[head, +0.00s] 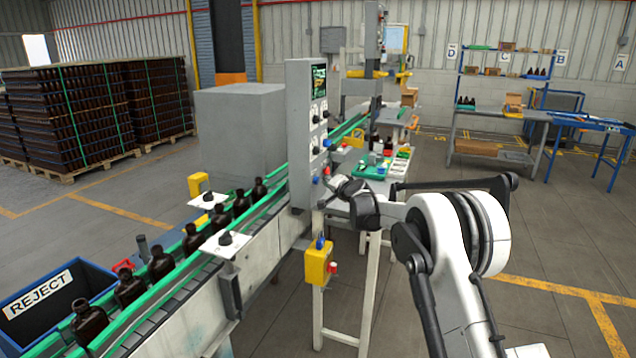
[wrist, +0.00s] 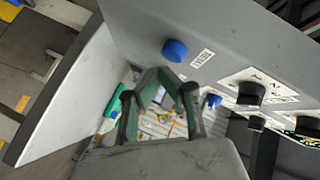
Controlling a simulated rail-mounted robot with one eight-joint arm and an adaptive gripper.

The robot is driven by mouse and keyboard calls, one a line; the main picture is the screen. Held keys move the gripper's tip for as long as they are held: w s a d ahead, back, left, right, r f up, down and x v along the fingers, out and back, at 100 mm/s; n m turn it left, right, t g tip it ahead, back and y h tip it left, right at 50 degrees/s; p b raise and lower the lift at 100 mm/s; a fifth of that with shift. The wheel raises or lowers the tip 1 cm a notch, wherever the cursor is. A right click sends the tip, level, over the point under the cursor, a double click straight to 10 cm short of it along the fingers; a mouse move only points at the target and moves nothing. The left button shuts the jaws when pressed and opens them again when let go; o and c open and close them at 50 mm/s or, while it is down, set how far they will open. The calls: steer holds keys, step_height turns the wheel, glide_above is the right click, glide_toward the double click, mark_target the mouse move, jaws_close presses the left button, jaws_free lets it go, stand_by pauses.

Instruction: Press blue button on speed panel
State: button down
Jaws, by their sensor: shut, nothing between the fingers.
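The grey speed panel (head: 301,110) stands upright beside the conveyor in the head view, with a screen and several knobs on its face. A blue button (head: 327,143) shows on it there. In the wrist view a round blue button (wrist: 174,50) sticks out of the grey panel face, beside a small white label. A second, smaller blue knob or button (wrist: 212,101) is lower right of it. My gripper (wrist: 159,73) is shut and empty, its fingertips just below the larger blue button in the picture. I cannot tell whether they touch the panel.
Black knobs (wrist: 250,93) on white plates are to the right in the wrist view. A conveyor (head: 176,290) with amber bottles runs past the panel. A yellow button box (head: 318,266) is below my gripper. A blue REJECT bin (head: 45,300) is at lower left.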

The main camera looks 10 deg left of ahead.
steer(key=shift+a, duration=0.15)
steer(key=shift+w+a+b, duration=0.1)
steer(key=shift+a+b, duration=0.2)
steer(key=shift+w+a, duration=0.1)
steer(key=shift+a, duration=0.35)
stand_by(1.2)
steer(key=shift+s+d+b, duration=0.25)
steer(key=shift+d+b, duration=0.3)
steer(key=shift+d, duration=0.3)
steer(key=d, duration=0.2)
steer(key=s+d+b, duration=0.1)
steer(key=d, duration=0.2)
stand_by(0.5)
